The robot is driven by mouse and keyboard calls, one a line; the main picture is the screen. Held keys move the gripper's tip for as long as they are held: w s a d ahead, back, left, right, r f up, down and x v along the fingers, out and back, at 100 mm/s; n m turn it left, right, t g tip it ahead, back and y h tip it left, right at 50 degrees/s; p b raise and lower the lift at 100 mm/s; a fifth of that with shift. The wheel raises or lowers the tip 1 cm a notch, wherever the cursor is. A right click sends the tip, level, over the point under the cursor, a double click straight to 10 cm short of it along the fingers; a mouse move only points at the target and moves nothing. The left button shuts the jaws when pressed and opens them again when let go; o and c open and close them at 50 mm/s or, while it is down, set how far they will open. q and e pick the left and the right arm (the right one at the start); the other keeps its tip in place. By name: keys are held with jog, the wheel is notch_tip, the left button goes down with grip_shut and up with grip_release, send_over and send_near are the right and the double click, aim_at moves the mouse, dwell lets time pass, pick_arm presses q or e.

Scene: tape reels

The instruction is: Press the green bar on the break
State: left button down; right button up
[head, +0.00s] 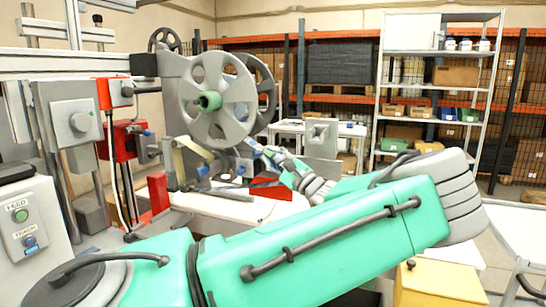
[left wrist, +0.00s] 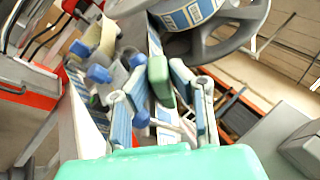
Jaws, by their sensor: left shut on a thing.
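The green bar (left wrist: 160,80) shows in the left wrist view, a short rounded block between my left fingertips, on the machine. My left gripper (left wrist: 160,70) has blue-lined fingers on either side of the bar and is shut on it. In the head view my left gripper (head: 258,150) reaches the machine just below and right of the big grey reel (head: 215,100). There I cannot make out the bar apart from the fingers. My right gripper is not in view.
Blue knobs and tape rollers (left wrist: 98,74) lie beside the fingers. A control box (head: 28,225) with green and blue buttons stands at left. A metal shelf (head: 440,55) stands behind.

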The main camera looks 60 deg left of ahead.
pick_arm(q)
jog(key=shift+f, duration=0.35)
dwell(0.7)
jog(key=shift+r, duration=0.1)
jog(key=shift+w+d+r+p, duration=0.1)
jog(key=shift+w+r+p, duration=0.15)
jog(key=shift+r, duration=0.2)
jog(key=shift+w+d+r+p, duration=0.1)
jog(key=shift+r+p, duration=0.25)
jog(key=shift+r, duration=0.05)
jog(key=shift+w+d+r, duration=0.15)
jog(key=shift+d+r, duration=0.05)
jog(key=shift+r, duration=0.15)
jog(key=s+d+p, duration=0.1)
jog(key=s+d, duration=0.1)
jog(key=s+d+p, duration=0.1)
jog(key=s, duration=0.1)
jog(key=shift+s+d+r, duration=0.15)
jog(key=shift+s+d, duration=0.05)
jog(key=shift+d, duration=0.15)
jog(key=s+d+p, duration=0.4)
jog(key=s+p, duration=0.1)
jog(key=p, duration=0.3)
jog(key=shift+s+d, duration=0.3)
jog(key=shift+d, duration=0.05)
